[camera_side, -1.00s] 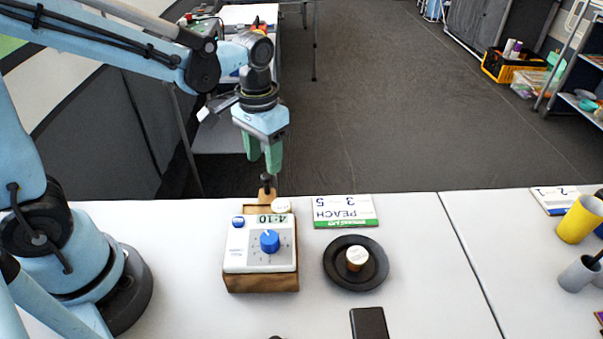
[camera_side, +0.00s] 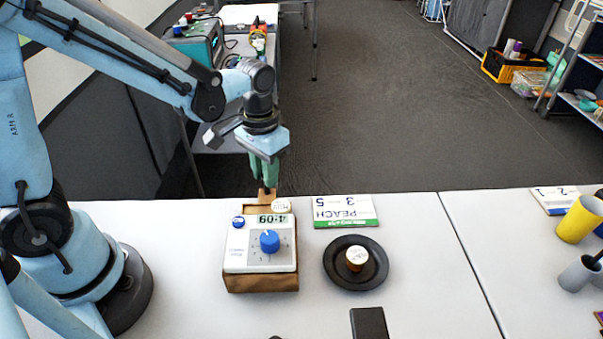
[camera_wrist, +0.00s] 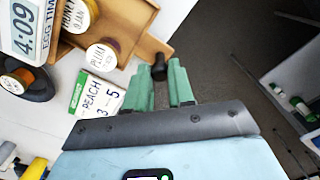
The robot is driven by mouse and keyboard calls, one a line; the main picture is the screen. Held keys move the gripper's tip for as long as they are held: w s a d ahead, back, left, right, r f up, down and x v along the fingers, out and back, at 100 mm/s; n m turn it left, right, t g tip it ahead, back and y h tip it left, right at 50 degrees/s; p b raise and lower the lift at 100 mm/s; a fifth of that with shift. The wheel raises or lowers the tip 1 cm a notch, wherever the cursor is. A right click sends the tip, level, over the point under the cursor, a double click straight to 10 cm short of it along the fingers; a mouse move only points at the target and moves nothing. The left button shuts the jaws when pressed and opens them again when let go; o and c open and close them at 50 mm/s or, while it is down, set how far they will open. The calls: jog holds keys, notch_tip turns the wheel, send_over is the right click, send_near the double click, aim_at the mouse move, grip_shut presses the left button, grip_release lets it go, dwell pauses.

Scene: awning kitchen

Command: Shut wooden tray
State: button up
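The wooden tray (camera_wrist: 134,18) sticks out from the far side of a brown wooden box (camera_side: 262,283) on the white table. Its end board with a dark knob (camera_wrist: 159,67) faces away from the side camera. My gripper (camera_side: 265,182) points down at that end. In the wrist view my gripper (camera_wrist: 160,82) is open, with one green finger on each side of the knob. I cannot tell whether the fingers touch it. Much of the tray is hidden behind the timer in the side view.
A white timer (camera_side: 243,250) sits on the box. Jars labelled honey (camera_wrist: 77,16) and plum (camera_wrist: 101,57) are by the tray. A peach card (camera_side: 344,210) and a black plate (camera_side: 334,275) with a jar (camera_side: 357,258) lie right. A dark block (camera_side: 369,324) lies in front.

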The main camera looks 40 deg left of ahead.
grip_shut()
jog(key=s+d, duration=0.5)
jog(key=shift+s+d, duration=0.2)
jog(key=shift+d, duration=0.05)
jog(key=o, duration=0.7)
grip_release()
jog(key=shift+w+a, duration=0.1)
